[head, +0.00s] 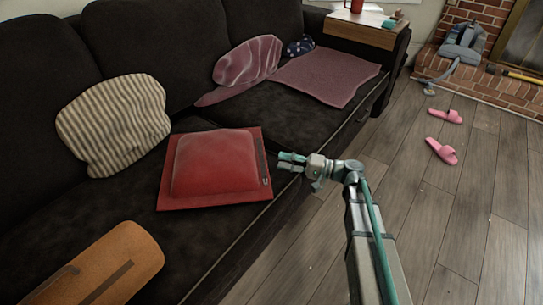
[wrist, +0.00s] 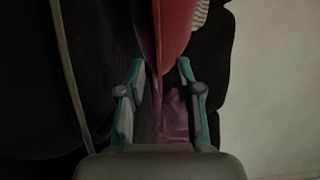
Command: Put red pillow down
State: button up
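The red pillow (head: 213,165) lies on the dark sofa seat, with a puffed middle and a flat square border. My gripper (head: 282,161) is at its right edge, above the front part of the seat. In the wrist view, my gripper (wrist: 161,70) has its two teal fingers spread, one on each side of the pillow's edge. The red pillow (wrist: 174,30) shows edge-on at the top there, its thin border reaching toward the gap between the fingertips. Neither finger is seen closed on it. I cannot tell if a finger touches it.
A striped pillow (head: 115,124) leans on the sofa (head: 215,228) backrest. An orange cushion (head: 105,268) lies at the near left. A pink-purple pillow (head: 247,62) and cloth (head: 325,76) are farther along. Pink slippers (head: 441,151) lie on the floor at right.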

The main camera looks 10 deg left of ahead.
jog(key=shift+s+d+p, duration=0.1)
jog(key=shift+d+p, duration=0.25)
jog(key=shift+d, duration=1.75)
